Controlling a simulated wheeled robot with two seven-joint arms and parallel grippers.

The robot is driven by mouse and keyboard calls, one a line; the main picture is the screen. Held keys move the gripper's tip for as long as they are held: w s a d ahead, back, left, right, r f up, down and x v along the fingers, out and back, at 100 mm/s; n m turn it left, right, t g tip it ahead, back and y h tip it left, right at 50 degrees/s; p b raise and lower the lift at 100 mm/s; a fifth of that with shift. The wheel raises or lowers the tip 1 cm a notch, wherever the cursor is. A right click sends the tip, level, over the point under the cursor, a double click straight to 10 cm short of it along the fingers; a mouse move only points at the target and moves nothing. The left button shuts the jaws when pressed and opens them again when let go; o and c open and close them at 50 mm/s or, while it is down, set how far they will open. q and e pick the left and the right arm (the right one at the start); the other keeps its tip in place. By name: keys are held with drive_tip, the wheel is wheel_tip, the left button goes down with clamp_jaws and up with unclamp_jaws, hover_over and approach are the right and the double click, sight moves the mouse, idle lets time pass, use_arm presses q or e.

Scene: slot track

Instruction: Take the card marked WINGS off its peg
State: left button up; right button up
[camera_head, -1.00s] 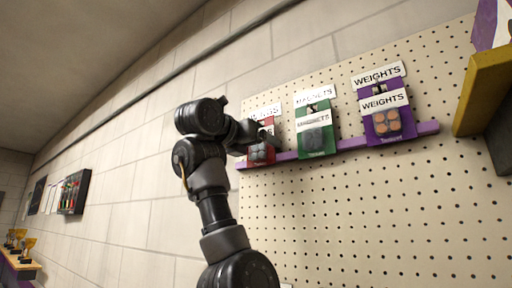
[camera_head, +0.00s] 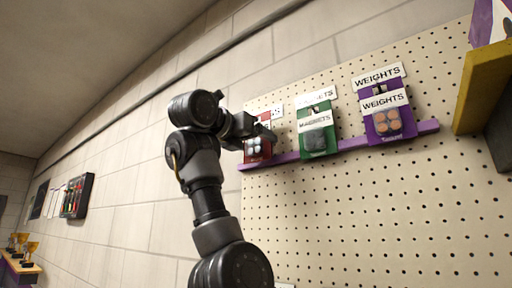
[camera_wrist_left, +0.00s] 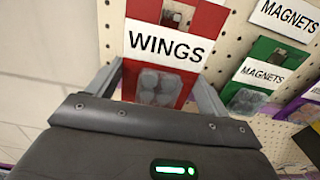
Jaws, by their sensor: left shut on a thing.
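The red WINGS card (camera_wrist_left: 165,42), with a white label and a clear pack of grey round pieces, is between the two fingers of my left gripper (camera_wrist_left: 158,84) in the left wrist view. The gripper is shut on the card's side edges. My right gripper is not in view.
A green MAGNETS card (camera_head: 318,138) and a purple WEIGHTS card (camera_head: 389,117) hang to the right on the pegboard (camera_head: 390,210). A purple ledge (camera_head: 428,128) runs along the cards' lower ends. A yellow bracket (camera_head: 484,88) juts out at far right.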

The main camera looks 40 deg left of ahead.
use_arm(q)
drive_tip(key=shift+s+d+r+b, duration=0.15)
drive_tip(key=shift+s+b, duration=0.35)
drive_tip(key=shift+s, duration=0.45)
drive_tip(key=shift+s+d+f+b, duration=0.1)
drive_tip(key=shift+s+b, duration=0.4)
drive_tip(key=shift+s, duration=0.4)
drive_tip(key=shift+s, duration=0.1)
drive_tip(key=s+b, duration=0.1)
drive_tip(key=s, duration=0.1)
drive_tip(key=s+b, duration=0.1)
drive_tip(key=s, duration=0.1)
drive_tip(key=s+b, duration=0.1)
drive_tip(key=s, duration=0.1)
drive_tip(key=shift+d+r, duration=0.1)
drive_tip(key=shift+d, duration=0.2)
